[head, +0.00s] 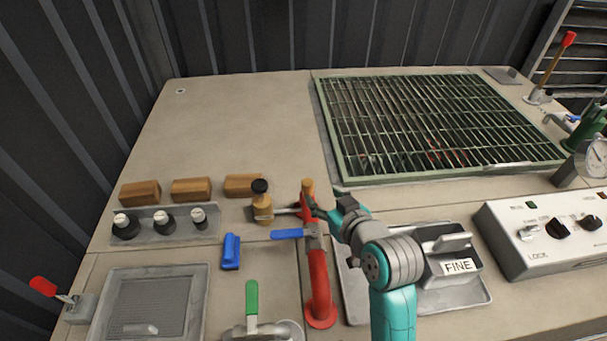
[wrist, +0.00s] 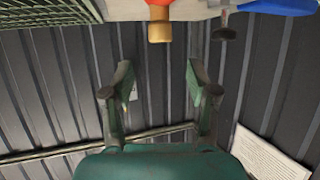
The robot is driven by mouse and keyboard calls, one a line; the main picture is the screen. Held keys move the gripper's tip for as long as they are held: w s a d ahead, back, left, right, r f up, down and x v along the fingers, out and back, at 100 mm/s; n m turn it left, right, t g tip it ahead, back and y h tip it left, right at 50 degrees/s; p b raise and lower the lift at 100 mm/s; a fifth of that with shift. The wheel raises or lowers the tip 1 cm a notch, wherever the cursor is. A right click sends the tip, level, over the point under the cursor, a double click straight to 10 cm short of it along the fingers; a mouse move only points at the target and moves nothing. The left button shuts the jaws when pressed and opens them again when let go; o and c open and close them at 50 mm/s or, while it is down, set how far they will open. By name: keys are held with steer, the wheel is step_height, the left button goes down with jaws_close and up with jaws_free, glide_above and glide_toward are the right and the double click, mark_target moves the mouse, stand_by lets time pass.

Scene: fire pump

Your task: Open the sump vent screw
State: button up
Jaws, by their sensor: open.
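My gripper (head: 328,203) is open and empty, beside the top of a red standpipe (head: 319,275) in the head view. The standpipe has a brass end (head: 308,185) and a blue lever (head: 287,234). The brass end (wrist: 160,29) hangs at the top of the wrist view, with a small grey T-shaped screw-like part (wrist: 225,27) to its right. No label marks the sump vent screw, so I cannot tell for certain which part it is.
A brass fitting with a black knob (head: 262,201) stands left of the standpipe. A green grating (head: 430,178) lies behind my gripper. A tray with a FINE block (head: 452,268) and a control box (head: 545,235) are right. The bench at back left is clear.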

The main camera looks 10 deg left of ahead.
mark_target(310, 184)
steer(key=x, duration=1)
steer(key=shift+a, duration=0.1)
jaws_close()
